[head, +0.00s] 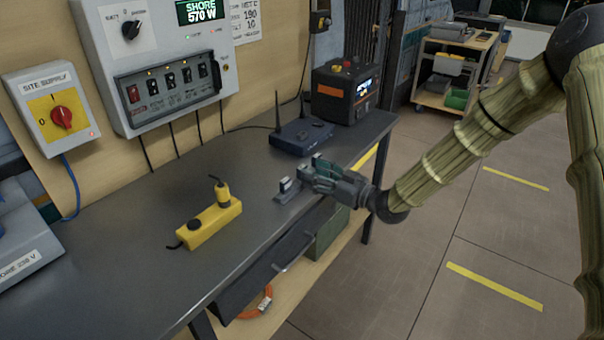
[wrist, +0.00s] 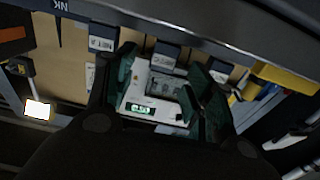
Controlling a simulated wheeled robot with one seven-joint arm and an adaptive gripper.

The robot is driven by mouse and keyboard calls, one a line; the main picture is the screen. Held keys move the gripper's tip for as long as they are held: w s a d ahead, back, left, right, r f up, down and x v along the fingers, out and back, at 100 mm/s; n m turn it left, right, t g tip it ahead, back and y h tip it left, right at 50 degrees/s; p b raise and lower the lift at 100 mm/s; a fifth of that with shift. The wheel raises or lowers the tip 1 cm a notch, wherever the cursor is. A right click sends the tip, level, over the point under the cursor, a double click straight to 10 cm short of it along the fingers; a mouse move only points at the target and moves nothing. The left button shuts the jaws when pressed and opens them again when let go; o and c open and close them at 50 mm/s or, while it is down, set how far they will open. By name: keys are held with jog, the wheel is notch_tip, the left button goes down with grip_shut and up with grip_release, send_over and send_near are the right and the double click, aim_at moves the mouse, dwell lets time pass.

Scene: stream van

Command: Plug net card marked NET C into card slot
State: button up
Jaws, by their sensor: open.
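My gripper (head: 318,172) is open over a low grey card holder (head: 288,197) near the bench's front edge. In the wrist view the scene is upside down, with the two teal fingertips of my gripper (wrist: 163,72) spread apart. A dark card with a white label (wrist: 164,60) stands between them; I cannot tell whether they touch it. Another labelled card (wrist: 103,42) stands to its left, and a third (wrist: 220,74) sits partly behind the right finger. The labels are too small to tell which is NET C. A dark blue router (head: 300,137) with antennas stands behind; no card slot is clearly visible.
A yellow box with a plug (head: 210,225) sits on the bench left of my gripper. A black and orange power unit (head: 345,92) stands at the bench's far end. The wall panel (head: 160,60) rises behind. The bench (head: 130,255) has clear space at the front left.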

aim_at(304, 168)
jog(key=shift+x, duration=2.5)
jog(key=shift+a+r, duration=0.1)
jog(key=shift+r, duration=0.1)
jog(key=c, duration=0.9)
